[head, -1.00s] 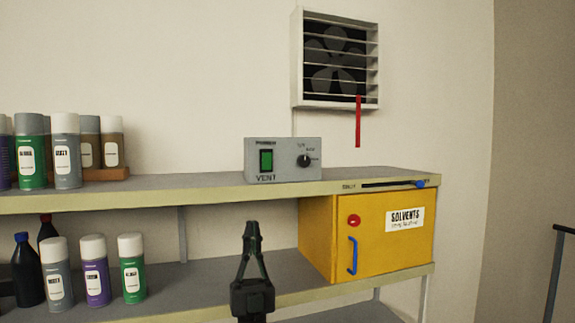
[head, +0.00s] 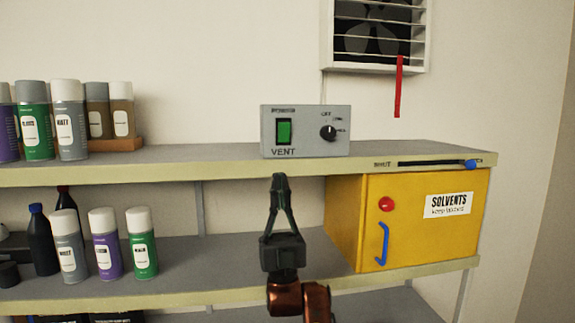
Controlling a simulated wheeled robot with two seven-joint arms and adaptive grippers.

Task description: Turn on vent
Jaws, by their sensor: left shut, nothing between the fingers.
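The vent control box (head: 305,118) is a grey box labelled VENT, standing on the upper shelf. A green rocker switch (head: 284,132) is on the left of its face and a black rotary knob (head: 328,133) on the right. The vent fan (head: 376,38) sits behind white slats on the wall at the upper right, with a red strip (head: 398,88) hanging straight down from it. My left gripper (head: 280,178) is shut and empty, pointing up, just below and in front of the upper shelf's edge under the switch. My right gripper is not in view.
The upper shelf edge (head: 225,168) runs between my gripper and the box. A slider with a blue knob (head: 471,164) is on the shelf edge at right. Below it is a yellow SOLVENTS cabinet (head: 410,240). Spray cans (head: 70,120) stand at left on both shelves.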

